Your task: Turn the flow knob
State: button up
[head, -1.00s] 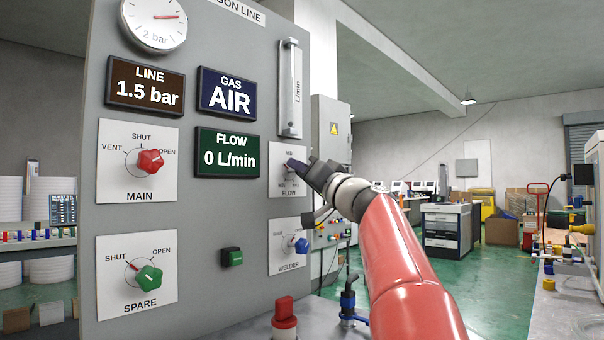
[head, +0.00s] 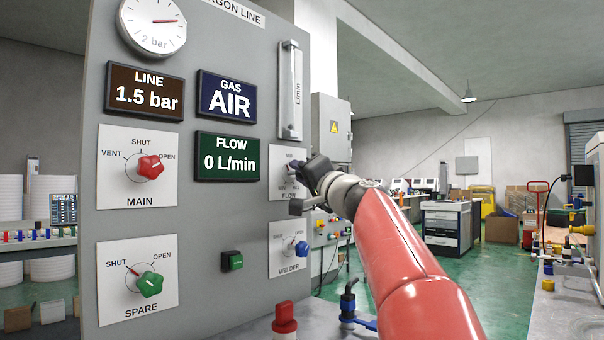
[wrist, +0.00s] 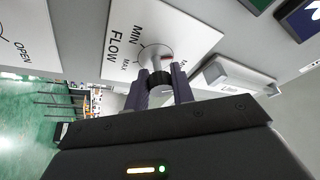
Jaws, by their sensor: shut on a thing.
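The flow knob (wrist: 158,77) is a small dark knob on a pale round base, on the white FLOW plate (wrist: 188,40) with MIN and MAX marks. In the wrist view my gripper (wrist: 160,73) has one finger on each side of the knob and is shut on it. In the head view my gripper (head: 296,170) is at the FLOW plate (head: 282,192) and hides most of the knob. A little red shows beside the knob's base in the wrist view. The green FLOW display (head: 228,157) reads 0 L/min.
The grey panel (head: 205,205) also carries the red MAIN knob (head: 151,167) near OPEN, the green SPARE knob (head: 149,285) and the blue WELDER knob (head: 301,249) below FLOW. A clear flow tube (head: 290,92) stands above. The GAS display (head: 230,97) reads AIR.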

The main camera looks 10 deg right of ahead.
jog(key=o, duration=1)
jog(key=b+v, duration=0.3)
jog(key=v, duration=0.4)
jog(key=shift+s+f+b, duration=0.2)
jog(key=shift+s+b, duration=0.15)
jog(key=shift+d, duration=0.1)
